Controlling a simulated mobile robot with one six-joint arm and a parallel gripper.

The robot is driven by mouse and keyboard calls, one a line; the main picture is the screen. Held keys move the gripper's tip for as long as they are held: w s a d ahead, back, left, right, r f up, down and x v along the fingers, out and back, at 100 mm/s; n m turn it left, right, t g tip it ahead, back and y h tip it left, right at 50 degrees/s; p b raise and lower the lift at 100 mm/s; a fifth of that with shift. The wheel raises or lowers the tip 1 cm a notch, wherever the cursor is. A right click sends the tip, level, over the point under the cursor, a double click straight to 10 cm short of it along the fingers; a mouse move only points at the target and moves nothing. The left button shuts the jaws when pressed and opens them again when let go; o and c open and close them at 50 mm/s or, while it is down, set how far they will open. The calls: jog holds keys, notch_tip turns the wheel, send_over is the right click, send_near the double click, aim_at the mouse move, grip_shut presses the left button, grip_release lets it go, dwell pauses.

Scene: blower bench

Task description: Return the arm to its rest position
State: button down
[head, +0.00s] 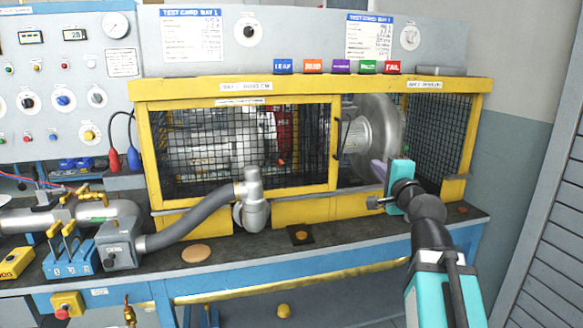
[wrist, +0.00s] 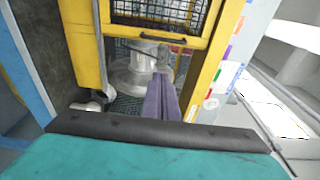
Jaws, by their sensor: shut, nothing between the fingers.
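My gripper (head: 378,170) is at the right side of the yellow guard cage in the head view, in front of the uncovered bay with the grey blower. Its purple fingers point toward that bay. In the wrist view the purple fingers of my gripper (wrist: 160,95) lie together, with nothing between them. The round grey blower housing (head: 378,138) stands behind the fingers; it also shows in the wrist view (wrist: 135,72). I cannot tell how far the fingertips are from it.
The yellow cage (head: 240,95) has a mesh door (head: 240,148) slid across its left part. A grey hose (head: 190,220) lies on the bench (head: 340,232) before it. Coloured tags line the cage top. A louvred cabinet (head: 545,220) stands at the right.

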jog(key=w+a+f+g+p, duration=0.1)
jog(key=a+f+g, duration=0.15)
jog(key=f, duration=1.05)
jog(key=w+a+f+g+p, duration=0.2)
jog(key=a+f, duration=0.1)
jog(key=f, duration=1)
jog(key=s+a+f+n+g+y+p, duration=0.1)
jog(key=s+a+f+n+g, duration=0.3)
jog(key=f, duration=0.9)
jog(key=s+f+m+g+p, duration=0.15)
jog(key=s+f, duration=0.45)
jog(key=f, duration=0.7)
jog(key=s+a+f+n+g+p, duration=0.1)
jog(key=s+f+n+g, duration=0.6)
jog(key=s+f, duration=1.45)
jog(key=s+d+n+g+h, duration=0.1)
jog(key=s+d+n+g, duration=0.1)
jog(key=s, duration=0.7)
jog(key=s+d+f+n+g+h, duration=0.1)
jog(key=s+n+g, duration=0.3)
jog(key=s, duration=0.5)
jog(key=shift+s+d+f+n+h, duration=0.15)
jog(key=shift+s+d+n+h, duration=0.15)
jog(key=shift+d+n+h, duration=0.25)
